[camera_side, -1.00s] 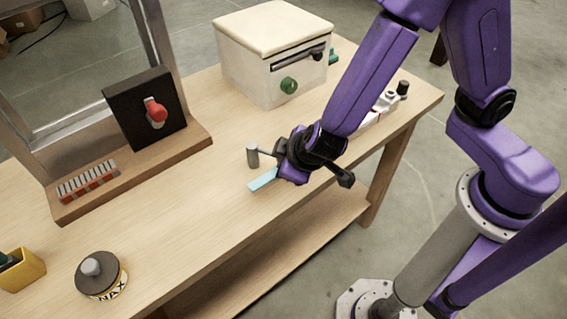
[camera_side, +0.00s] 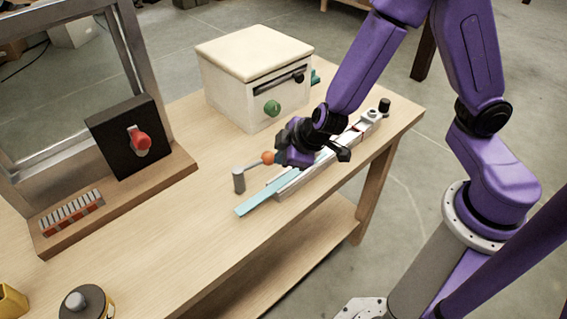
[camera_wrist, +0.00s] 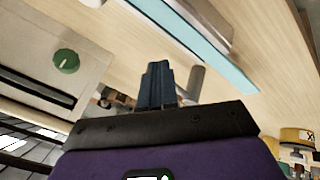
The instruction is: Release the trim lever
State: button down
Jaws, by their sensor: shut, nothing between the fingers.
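A short lever with an orange ball knob (camera_side: 268,157) runs from a grey upright post (camera_side: 238,180) on the bench; which part is called the trim lever, I cannot tell for sure. My gripper (camera_side: 293,150) is shut and empty, just right of the orange knob; whether they touch is unclear. In the wrist view, the blue fingers (camera_wrist: 157,85) are closed together, and the grey post (camera_wrist: 195,82) shows just right of them. The orange knob is hidden there. A pale blue strip (camera_side: 262,195) lies with a white rail (camera_side: 300,178) beside my gripper.
A white box with a green knob (camera_side: 272,108) stands behind my gripper. A black panel with a red handle (camera_side: 141,141) stands on a wooden base at left. A round tin (camera_side: 88,304) is at front left. The bench front-centre (camera_side: 175,245) is clear.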

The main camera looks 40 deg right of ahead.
jog(key=shift+w+d, duration=0.25)
jog(key=shift+w, duration=0.3)
jog(key=shift+w+d, duration=0.25)
jog(key=shift+w, duration=0.4)
jog(key=shift+r, duration=0.1)
jog(key=shift+s+d, duration=0.1)
jog(key=shift+s, duration=0.4)
jog(key=s, duration=0.2)
jog(key=s+r, duration=0.1)
jog(key=shift+s+d+r, duration=0.1)
jog(key=shift+s+d, duration=0.1)
jog(key=shift+d, duration=0.2)
jog(key=s+d+r, duration=0.3)
jog(key=d+r, duration=0.1)
jog(key=r, duration=0.3)
jog(key=shift+s+r, duration=0.15)
jog(key=shift+r, duration=0.25)
jog(key=shift+d, duration=0.1)
